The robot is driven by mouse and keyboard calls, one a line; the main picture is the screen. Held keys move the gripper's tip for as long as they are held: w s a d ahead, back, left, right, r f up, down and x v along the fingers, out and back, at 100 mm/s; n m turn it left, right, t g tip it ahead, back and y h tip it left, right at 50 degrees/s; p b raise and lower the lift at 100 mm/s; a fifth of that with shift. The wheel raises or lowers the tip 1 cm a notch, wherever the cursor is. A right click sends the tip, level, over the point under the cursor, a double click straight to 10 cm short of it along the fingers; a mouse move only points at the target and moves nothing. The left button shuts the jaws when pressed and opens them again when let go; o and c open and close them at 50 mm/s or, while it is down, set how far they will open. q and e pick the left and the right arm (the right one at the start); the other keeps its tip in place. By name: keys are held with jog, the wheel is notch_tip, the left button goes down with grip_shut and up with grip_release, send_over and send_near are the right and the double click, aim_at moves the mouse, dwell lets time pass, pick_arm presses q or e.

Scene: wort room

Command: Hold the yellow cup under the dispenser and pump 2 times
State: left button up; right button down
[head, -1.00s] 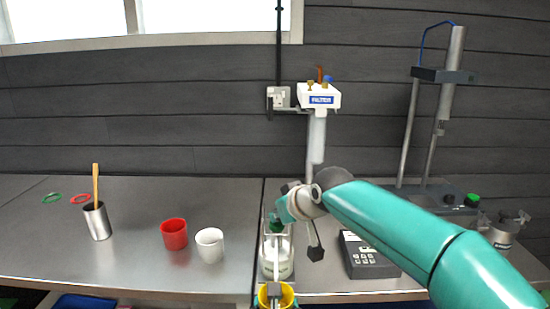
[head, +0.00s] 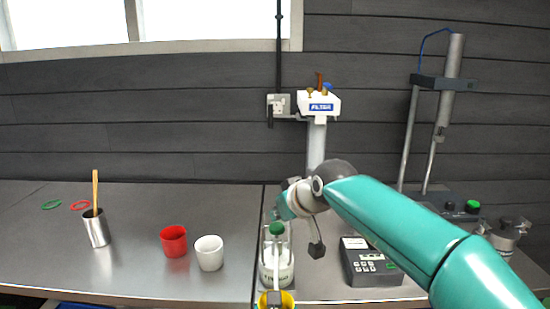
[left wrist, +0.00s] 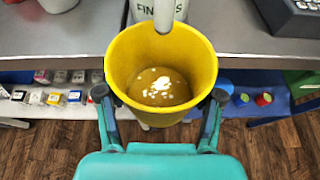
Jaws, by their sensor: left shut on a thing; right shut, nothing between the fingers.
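The yellow cup (left wrist: 116,68) hangs upright in my left gripper (left wrist: 162,100), whose fingers grip it from both sides. An amber liquid with white patches lies in its bottom. The spout (left wrist: 165,12) of the dispenser reaches over the cup's far rim. In the head view the cup (head: 286,299) shows at the bottom edge, below the white dispenser bottle (head: 285,270) with its green pump head (head: 277,228). My right gripper (head: 275,214) is closed just above the pump head. Its tips are small and partly hidden, so I cannot tell if they touch.
A red cup (head: 173,241), a white cup (head: 209,253) and a metal pot with a stick (head: 96,230) stand on the left bench. A grey keypad device (head: 370,264) and a filter stand (head: 318,140) are on the right. The left bench's front is clear.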

aim_at(277, 227)
jog(key=shift+f, duration=0.3)
jog(key=shift+f, duration=1.35)
jog(key=shift+r, duration=1.65)
jog(key=shift+r, duration=0.1)
jog(key=shift+r, duration=2.95)
pick_arm(q)
jog(key=shift+s, duration=0.15)
pick_arm(e)
jog(key=shift+f, duration=0.15)
